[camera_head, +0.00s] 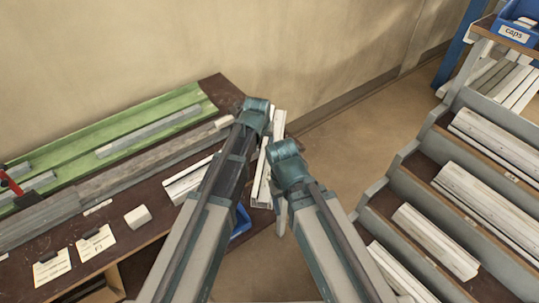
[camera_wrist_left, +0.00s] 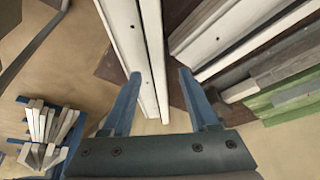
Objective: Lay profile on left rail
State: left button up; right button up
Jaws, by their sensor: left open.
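A long white profile (camera_head: 262,178) shows between my two arms at the right end of the bench in the head view. In the left wrist view the white profile (camera_wrist_left: 126,28) runs between the fingers of my left gripper (camera_wrist_left: 158,78), which is open. In the head view the left gripper (camera_head: 258,112) is at the far part of this profile and its fingers are mostly hidden. My right gripper (camera_head: 287,172) is beside the profile, with its jaws hidden. A long grey rail (camera_head: 120,178) lies along the bench at left.
A green channel (camera_head: 170,108) holding grey bars lies behind the rail. A red clamp (camera_head: 8,182) is at far left. A white block (camera_head: 138,216) and label cards (camera_head: 95,242) lie in front. A stepped rack (camera_head: 415,175) with white profiles stands at right, near a blue caps bin (camera_head: 518,24).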

aim_at(264, 144)
pick_arm(q)
jog(key=b+x, duration=0.2)
jog(key=x, duration=0.1)
jog(key=shift+w+f, duration=0.1)
jog(key=shift+c, duration=0.3)
grip_shut()
dwell(1.1)
